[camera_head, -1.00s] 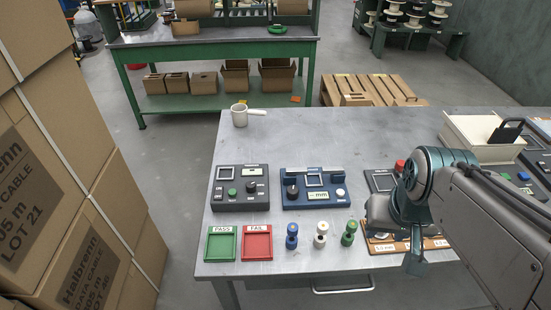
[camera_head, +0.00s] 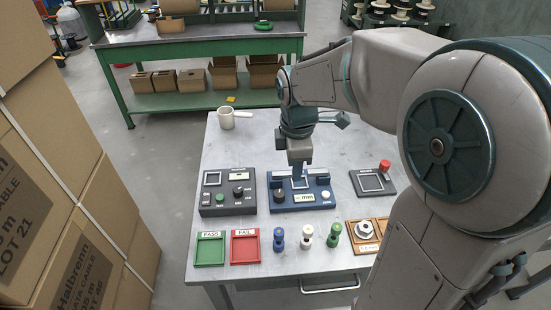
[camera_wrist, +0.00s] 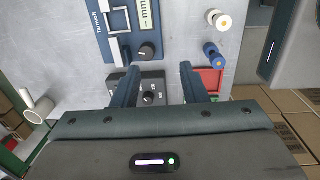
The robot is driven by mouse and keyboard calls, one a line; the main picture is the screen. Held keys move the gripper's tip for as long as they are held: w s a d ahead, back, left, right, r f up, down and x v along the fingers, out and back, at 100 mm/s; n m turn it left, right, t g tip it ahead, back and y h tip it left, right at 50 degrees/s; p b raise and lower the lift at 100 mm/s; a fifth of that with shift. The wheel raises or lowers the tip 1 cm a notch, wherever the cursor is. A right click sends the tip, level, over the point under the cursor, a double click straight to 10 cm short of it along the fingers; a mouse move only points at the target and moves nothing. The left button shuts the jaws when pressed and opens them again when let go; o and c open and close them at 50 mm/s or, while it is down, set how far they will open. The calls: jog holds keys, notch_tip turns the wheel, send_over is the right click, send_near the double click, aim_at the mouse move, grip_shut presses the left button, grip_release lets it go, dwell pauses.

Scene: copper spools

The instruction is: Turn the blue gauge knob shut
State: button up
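The blue gauge (camera_head: 310,206) sits on the table, with an "mm" display and a white button at its front right. Its round black knob (camera_head: 279,195) is at its front left. My gripper (camera_head: 299,172) hangs fingers-down over the gauge's back middle, hiding part of its square frame. In the wrist view my gripper (camera_wrist: 158,68) has its two fingers wide apart with nothing between the tips. The knob (camera_wrist: 147,51) shows just beyond the fingertips, left of the midline, on the blue gauge (camera_wrist: 172,12). I see no contact with the knob.
A dark grey tester (camera_head: 217,209) with knobs stands left of the gauge. In front are a green PASS tray (camera_head: 196,250), a red FAIL tray (camera_head: 231,248) and several small spools (camera_head: 307,236). A pad with a red button (camera_head: 384,166) is right. A mug (camera_head: 226,118) stands behind.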

aim_at(279, 193)
jog(key=w+a+f+n, duration=0.2)
jog(key=w+a+n, duration=0.15)
jog(key=n, duration=0.25)
jog(key=shift+g, duration=0.4)
jog(key=f, duration=0.4)
jog(key=f+p, duration=0.1)
jog(key=f, duration=0.8)
jog(key=shift+w+d+f+p, duration=0.15)
jog(key=shift+w+p, duration=0.2)
jog(key=c, duration=0.7)
